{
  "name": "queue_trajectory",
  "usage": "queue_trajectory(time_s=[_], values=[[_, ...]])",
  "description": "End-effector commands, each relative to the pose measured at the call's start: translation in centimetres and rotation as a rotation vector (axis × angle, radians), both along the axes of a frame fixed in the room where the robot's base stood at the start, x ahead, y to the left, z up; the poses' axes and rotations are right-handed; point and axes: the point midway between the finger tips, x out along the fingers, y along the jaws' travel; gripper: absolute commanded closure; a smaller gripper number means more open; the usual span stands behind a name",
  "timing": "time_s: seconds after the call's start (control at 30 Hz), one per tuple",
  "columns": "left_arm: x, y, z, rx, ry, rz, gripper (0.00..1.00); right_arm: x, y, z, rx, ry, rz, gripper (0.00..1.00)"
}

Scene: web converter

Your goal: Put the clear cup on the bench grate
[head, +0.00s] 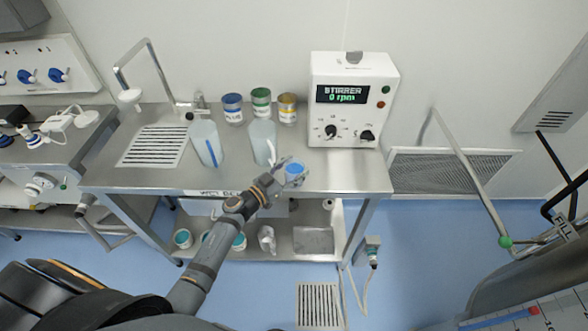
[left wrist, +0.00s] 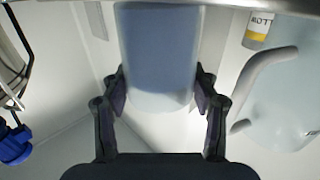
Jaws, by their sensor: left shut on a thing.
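The clear cup (head: 294,169) with blue contents is at the front of the steel bench, right of its middle. My left gripper (head: 282,172) is shut on it. The bench grate (head: 153,147) is a slotted panel at the left end of the bench, clear of objects. My right gripper is not in view.
Two clear jugs, one with a blue stripe (head: 207,144) and one behind the gripper (head: 262,141), stand between cup and grate. Blue (head: 232,109), green (head: 261,105) and yellow (head: 287,108) tins stand behind. The stirrer box (head: 350,100) is at the right. A tap (head: 130,97) overhangs the grate's back.

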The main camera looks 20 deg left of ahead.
Motion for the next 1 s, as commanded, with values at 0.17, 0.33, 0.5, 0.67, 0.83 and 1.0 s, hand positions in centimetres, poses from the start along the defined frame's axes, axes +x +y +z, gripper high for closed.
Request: queue_trajectory(time_s=[0.17, 0.33, 0.5, 0.67, 0.83, 1.0], values=[[0.0, 0.0, 0.1, 0.000, -0.001, 0.000, 0.84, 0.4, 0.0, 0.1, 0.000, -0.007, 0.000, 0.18], [0.0, 0.0, -0.3, 0.000, 0.001, 0.000, 0.36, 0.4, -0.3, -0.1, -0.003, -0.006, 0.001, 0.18], [0.0, 0.0, -0.3, 0.000, 0.001, 0.000, 0.17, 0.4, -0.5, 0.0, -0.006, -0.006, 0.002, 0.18], [0.0, 0.0, -0.3, 0.000, 0.001, 0.000, 0.17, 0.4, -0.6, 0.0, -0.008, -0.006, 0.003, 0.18], [0.0, 0.0, -0.5, 0.001, 0.000, -0.001, 0.17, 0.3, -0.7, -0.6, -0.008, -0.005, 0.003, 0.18], [-2.1, 1.1, -0.7, 0.005, 0.004, -0.002, 0.17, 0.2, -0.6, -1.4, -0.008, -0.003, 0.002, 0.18]])
